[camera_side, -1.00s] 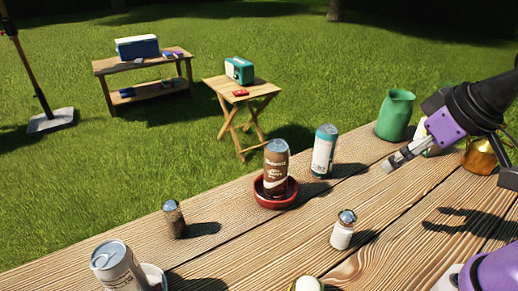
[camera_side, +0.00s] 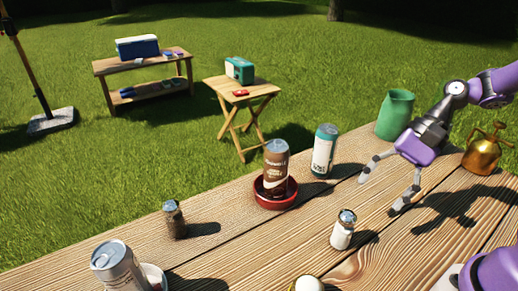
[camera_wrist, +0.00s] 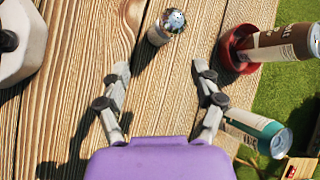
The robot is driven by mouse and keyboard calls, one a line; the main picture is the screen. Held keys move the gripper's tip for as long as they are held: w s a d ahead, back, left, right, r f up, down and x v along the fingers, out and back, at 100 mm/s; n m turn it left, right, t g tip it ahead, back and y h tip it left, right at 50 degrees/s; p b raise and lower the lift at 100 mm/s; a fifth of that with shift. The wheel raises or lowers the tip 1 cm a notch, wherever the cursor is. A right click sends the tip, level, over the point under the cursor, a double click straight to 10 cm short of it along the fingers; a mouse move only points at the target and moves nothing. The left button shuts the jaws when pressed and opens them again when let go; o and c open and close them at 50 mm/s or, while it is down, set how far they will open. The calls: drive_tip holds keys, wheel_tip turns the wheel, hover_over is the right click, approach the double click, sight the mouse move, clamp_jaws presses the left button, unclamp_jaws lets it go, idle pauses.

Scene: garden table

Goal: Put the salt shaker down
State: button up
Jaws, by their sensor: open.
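The salt shaker (camera_side: 341,234), white with a silver domed cap, stands upright on the wooden table (camera_side: 285,243), right of the red dish. In the wrist view the shaker (camera_wrist: 167,26) shows at the top, beyond the fingertips and not between them. My gripper (camera_side: 381,193) is above the table, behind and to the right of the shaker in the side view. Its fingers are spread, and in the wrist view the gripper (camera_wrist: 160,68) has nothing between its fingers.
A brown can (camera_side: 276,166) stands in a red dish (camera_side: 259,194); a teal-and-white can (camera_side: 324,151) is behind it. A green jug (camera_side: 395,114) and a brass pot (camera_side: 483,154) stand at the back right. A dark shaker (camera_side: 174,222) and a grey can (camera_side: 118,270) are left.

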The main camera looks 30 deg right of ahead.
sight(355, 214)
drive_tip(key=m+y, duration=0.2)
drive_tip(key=a+f+m+t+y, duration=0.1)
drive_tip(key=m, duration=0.1)
drive_tip(key=a+m+t+y, duration=0.1)
drive_tip(key=m+y, duration=0.1)
drive_tip(key=m, duration=0.1)
drive_tip(key=shift+f+y, duration=0.3)
drive_tip(key=shift+f, duration=0.1)
drive_tip(key=x, duration=0.6)
drive_tip(key=shift+d+f, duration=0.2)
drive_tip(key=shift+f, duration=0.15)
clamp_jaws()
